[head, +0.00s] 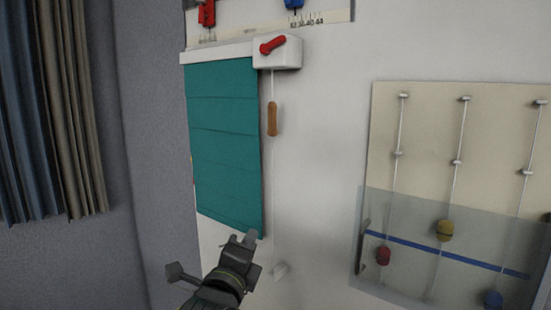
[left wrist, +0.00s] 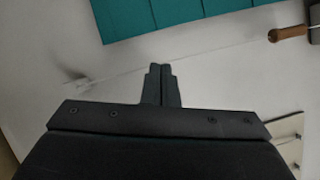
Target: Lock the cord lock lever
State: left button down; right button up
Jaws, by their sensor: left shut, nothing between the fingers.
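The cord lock is a white box (head: 287,52) at the right end of the blind's head rail. Its red lever (head: 272,44) lies on the front, slanting up to the right. A cord drops from the box through a wooden toggle (head: 272,119) to a small pale fitting (head: 281,270) low on the wall. The toggle (left wrist: 287,33) and cord also show in the left wrist view. My left gripper (head: 248,237) is shut and empty, below the lever near the teal blind's (head: 222,140) lower right corner. It also shows in the left wrist view (left wrist: 160,70). My right gripper is out of view.
A cream board (head: 420,120) with several rods and coloured beads hangs at the right, its lower part behind a clear panel. Blue and brown curtains (head: 75,110) hang at the left. A strip with red and blue pieces (head: 250,25) is above. Bare wall lies between blind and board.

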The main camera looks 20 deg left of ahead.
pick_arm(q)
jog(key=s+d+r+m+t, duration=0.1)
jog(key=d+r+m+t, duration=0.1)
jog(key=r, duration=0.5)
jog(key=s+d+r+m+t+h, duration=0.1)
jog(key=r+m, duration=0.3)
jog(key=r, duration=0.4)
jog(key=s+d+r+m+t, duration=0.2)
jog(key=r+m+t, duration=0.1)
jog(key=r, duration=0.5)
jog(key=shift+s+d+r+m+t, duration=0.2)
jog(key=shift+d+r+m+t, duration=0.1)
jog(key=shift+m+t, duration=0.15)
jog(key=p, duration=0.5)
send_near(280, 45)
jog(key=w+d, duration=0.1)
jog(key=w, duration=0.2)
jog(key=r+p, duration=0.1)
jog(key=w+r+p, duration=0.1)
jog(key=r, duration=0.1)
jog(key=shift+w+a, duration=0.15)
jog(key=shift+a, duration=0.05)
jog(key=shift+a+r, duration=0.3)
jog(key=shift+r, duration=0.15)
jog(key=shift+d, duration=0.1)
